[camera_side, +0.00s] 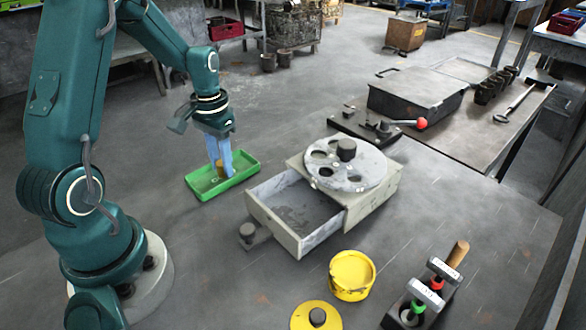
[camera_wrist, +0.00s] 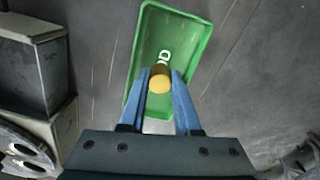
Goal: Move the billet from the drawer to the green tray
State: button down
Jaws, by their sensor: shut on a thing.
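The green tray (camera_side: 243,168) lies on the grey floor surface left of the drawer in the side view. In the wrist view the tray (camera_wrist: 193,52) fills the upper middle, with white lettering on its bottom. My gripper (camera_side: 220,172) points down over the tray with its blue fingers. In the wrist view my gripper (camera_wrist: 160,85) is shut on the billet (camera_wrist: 160,83), a short brass-coloured cylinder. The billet (camera_side: 219,166) also shows between the fingers in the side view. I cannot tell whether it touches the tray bottom. The drawer (camera_side: 318,239) is pulled open and looks empty.
A round grey turntable (camera_side: 346,167) with holes sits on the drawer's cabinet. A yellow pot (camera_side: 352,278) and a yellow lid (camera_side: 316,316) stand in front. A red-knobbed lever (camera_side: 421,123) is behind. The floor around the tray is mostly clear.

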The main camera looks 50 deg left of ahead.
jog(key=c, duration=0.9)
grip_release()
jog(key=shift+f, duration=0.15)
notch_tip(320, 180, up, 12)
jog(key=s+d+r+m+t, duration=0.1)
jog(key=s+d, duration=0.3)
jog(key=d, duration=0.4)
jog(key=s+d+r+m+t, duration=0.1)
jog(key=s+d+t, duration=0.3)
jog(key=d, duration=0.4)
jog(key=shift+s+r+m+t, duration=0.3)
jog(key=shift+s+r+m, duration=0.1)
jog(key=shift+s, duration=0.15)
